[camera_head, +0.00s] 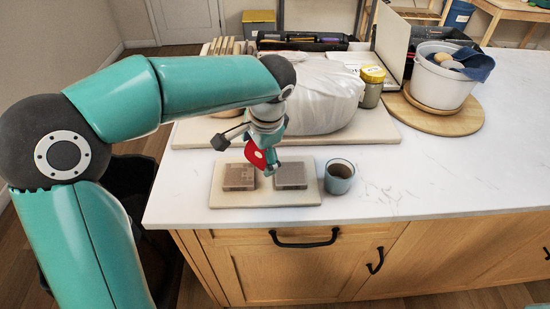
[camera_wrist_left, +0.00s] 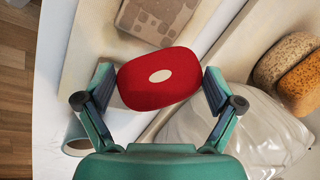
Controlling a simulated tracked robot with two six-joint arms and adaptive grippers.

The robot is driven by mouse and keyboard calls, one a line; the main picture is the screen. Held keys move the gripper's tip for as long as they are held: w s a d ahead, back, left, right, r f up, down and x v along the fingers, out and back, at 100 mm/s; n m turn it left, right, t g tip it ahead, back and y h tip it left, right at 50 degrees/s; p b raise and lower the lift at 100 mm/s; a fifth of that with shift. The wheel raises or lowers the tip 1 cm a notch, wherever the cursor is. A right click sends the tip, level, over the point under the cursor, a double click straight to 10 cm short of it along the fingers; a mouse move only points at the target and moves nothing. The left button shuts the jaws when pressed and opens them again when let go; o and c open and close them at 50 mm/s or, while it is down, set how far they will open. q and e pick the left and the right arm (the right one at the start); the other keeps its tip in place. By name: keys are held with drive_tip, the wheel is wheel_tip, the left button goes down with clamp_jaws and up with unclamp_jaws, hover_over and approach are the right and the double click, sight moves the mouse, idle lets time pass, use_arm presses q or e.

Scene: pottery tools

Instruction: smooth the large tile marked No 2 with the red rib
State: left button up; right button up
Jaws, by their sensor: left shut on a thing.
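My left gripper (camera_head: 264,165) is shut on the red rib (camera_head: 256,155), a rounded red piece with a pale oval spot. The rib also shows between both fingers in the left wrist view (camera_wrist_left: 150,90). They are over a pale board (camera_head: 265,200) bearing two square tiles. The left tile (camera_head: 239,178) is brownish and the right tile (camera_head: 291,175) greyer. The rib appears above the gap between them; I cannot tell whether it touches either. A brownish, patchy tile (camera_wrist_left: 155,18) shows beyond the rib in the wrist view. No number is readable. My right gripper is out of view.
A grey-blue cup (camera_head: 339,177) stands just right of the board. Behind are a white bag (camera_head: 320,95) on a larger board, a yellow-lidded jar (camera_head: 372,85) and a white bucket (camera_head: 440,80). The counter's right side is clear.

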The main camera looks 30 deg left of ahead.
use_arm(q)
drive_tip(key=shift+r, duration=0.15)
drive_tip(key=shift+s+a+b, duration=0.3)
drive_tip(key=shift+s+b, duration=0.1)
drive_tip(key=shift+s, duration=0.05)
drive_tip(key=shift+s+a+f+b, duration=0.15)
drive_tip(key=shift+s+a+b, duration=0.35)
drive_tip(key=shift+s, duration=0.4)
drive_tip(key=shift+s+a+f+b, duration=0.1)
drive_tip(key=shift+s+a+b, duration=0.15)
drive_tip(key=shift+s+a, duration=0.5)
drive_tip(key=shift+s+a+f+b, duration=0.15)
drive_tip(key=shift+s+a+b, duration=0.3)
drive_tip(key=shift+s, duration=0.55)
drive_tip(key=shift+f, duration=0.1)
drive_tip(key=shift+f+b, duration=0.55)
drive_tip(key=shift+f, duration=0.1)
drive_tip(key=shift+w+r, duration=0.15)
drive_tip(key=shift+w+d+r+p, duration=0.1)
drive_tip(key=shift+w+d+p, duration=0.1)
drive_tip(key=shift+w+p, duration=0.4)
drive_tip(key=shift+w, duration=0.2)
